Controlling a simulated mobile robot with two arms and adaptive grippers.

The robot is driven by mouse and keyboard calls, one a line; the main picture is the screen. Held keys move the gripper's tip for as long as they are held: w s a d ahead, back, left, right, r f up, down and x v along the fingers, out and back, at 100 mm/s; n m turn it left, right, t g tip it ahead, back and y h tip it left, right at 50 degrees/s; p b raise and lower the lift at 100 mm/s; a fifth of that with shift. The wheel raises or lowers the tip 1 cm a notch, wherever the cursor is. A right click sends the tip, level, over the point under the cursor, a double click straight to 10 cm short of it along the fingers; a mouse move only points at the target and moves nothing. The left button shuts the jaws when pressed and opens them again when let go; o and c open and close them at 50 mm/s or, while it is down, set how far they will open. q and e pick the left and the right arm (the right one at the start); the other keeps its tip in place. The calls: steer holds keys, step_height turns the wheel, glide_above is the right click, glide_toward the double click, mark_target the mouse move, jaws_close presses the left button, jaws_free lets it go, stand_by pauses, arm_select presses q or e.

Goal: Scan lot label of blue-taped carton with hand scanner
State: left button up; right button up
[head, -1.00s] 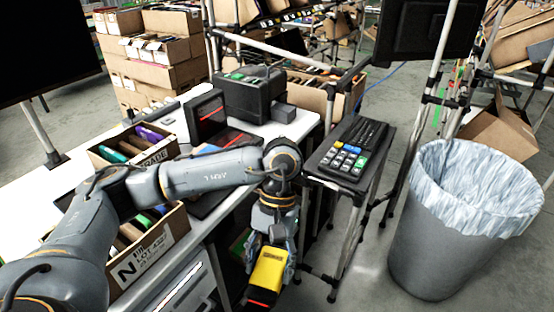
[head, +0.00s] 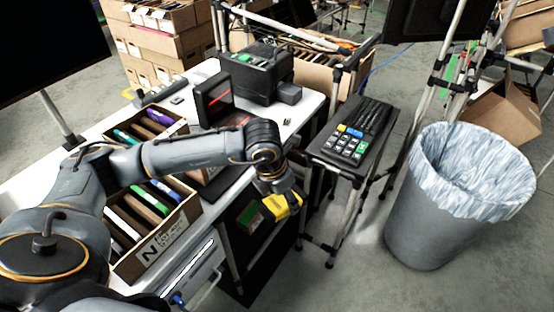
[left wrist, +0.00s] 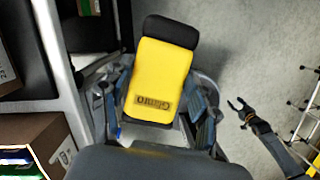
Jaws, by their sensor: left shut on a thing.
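My left gripper (head: 272,200) is shut on the yellow and black hand scanner (head: 284,206), held off the right side of the white table. In the left wrist view the scanner (left wrist: 158,85) sits between the fingers. An open brown carton (head: 185,216) with colored files and a white label (head: 163,241) reading "N" and "LOT" stands at the table's front. A second carton of files (head: 180,128) stands behind it. I cannot make out blue tape on either. My right gripper (left wrist: 241,107) shows in the left wrist view, open and empty.
A black monitor-like device (head: 213,98) and a black printer-like box (head: 255,72) stand on the white table (head: 300,112). A keypad stand (head: 350,140) and a lined bin (head: 440,210) are to the right. Floor is clear between stand and bin.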

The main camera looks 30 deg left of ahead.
arm_select(q)
steer(key=n+p, duration=0.1)
steer(key=n, duration=0.1)
steer(key=w+a+r+n+y+p, duration=0.1)
steer(key=n, duration=0.2)
steer(key=w+r+n+p, duration=0.1)
steer(key=n, duration=0.2)
steer(key=shift+w+a+y, duration=0.15)
steer(key=shift+y, duration=0.25)
steer(key=w+a+n+g+p, duration=0.2)
steer(key=w+a+n+p, duration=0.1)
steer(key=a+n, duration=0.6)
steer(key=n, duration=0.4)
steer(key=shift+f+n+y, duration=0.15)
steer(key=shift+n+y, duration=0.25)
arm_select(e)
step_height(320, 180, up, 7)
steer(key=s, duration=0.1)
steer(key=shift+s+f, duration=0.2)
steer(key=shift+s, duration=0.05)
steer(key=shift+a, duration=0.1)
arm_select(q)
step_height(320, 180, up, 5)
steer(key=p, duration=0.3)
arm_select(e)
step_height(320, 180, up, 3)
steer(key=shift+a+r, duration=0.1)
